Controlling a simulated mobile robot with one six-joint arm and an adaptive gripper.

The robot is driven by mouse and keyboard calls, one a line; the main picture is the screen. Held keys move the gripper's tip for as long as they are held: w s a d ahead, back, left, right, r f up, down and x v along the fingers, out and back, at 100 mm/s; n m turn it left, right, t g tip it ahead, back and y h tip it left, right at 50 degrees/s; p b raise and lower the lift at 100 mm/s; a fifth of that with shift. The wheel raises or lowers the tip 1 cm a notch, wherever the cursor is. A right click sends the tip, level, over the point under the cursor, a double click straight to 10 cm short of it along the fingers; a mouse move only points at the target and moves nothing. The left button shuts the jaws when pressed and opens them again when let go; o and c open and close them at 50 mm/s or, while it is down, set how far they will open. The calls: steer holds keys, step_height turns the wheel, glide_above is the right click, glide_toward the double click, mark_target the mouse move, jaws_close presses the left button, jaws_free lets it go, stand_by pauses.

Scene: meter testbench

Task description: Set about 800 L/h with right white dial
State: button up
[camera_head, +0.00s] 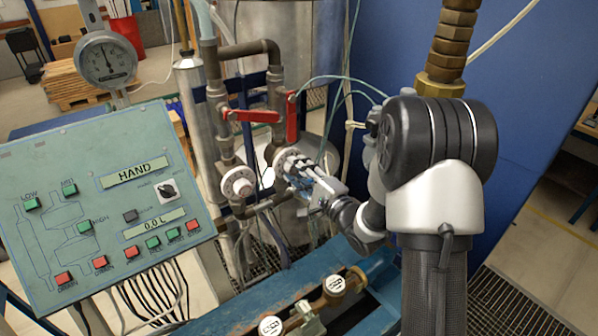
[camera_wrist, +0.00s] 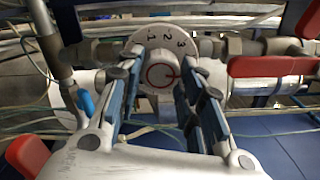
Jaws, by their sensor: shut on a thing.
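The right white dial (camera_wrist: 163,42) is in the upper middle of the wrist view. It is a round white knob with dark numerals on its rim and a red ring and red mark at its centre. My gripper (camera_wrist: 165,82) has one finger on each side of the dial and is shut on it. In the head view my gripper (camera_head: 292,170) covers most of the right dial (camera_head: 283,156). The left white dial (camera_head: 238,186) stands free to its left. A round pressure-type gauge (camera_head: 106,60) is at the upper left; its reading is too small to tell.
Red lever handles (camera_head: 252,116) sit on the pipes just above the dials. A green control panel (camera_head: 105,210) reading HAND and 0.0 L stands at left. A blue bench (camera_head: 230,316) with brass meters (camera_head: 334,284) lies below. A blue wall (camera_head: 400,40) is behind.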

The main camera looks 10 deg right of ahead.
steer(key=o, duration=1.1)
steer(key=shift+c, duration=0.2)
steer(key=v, duration=1.2)
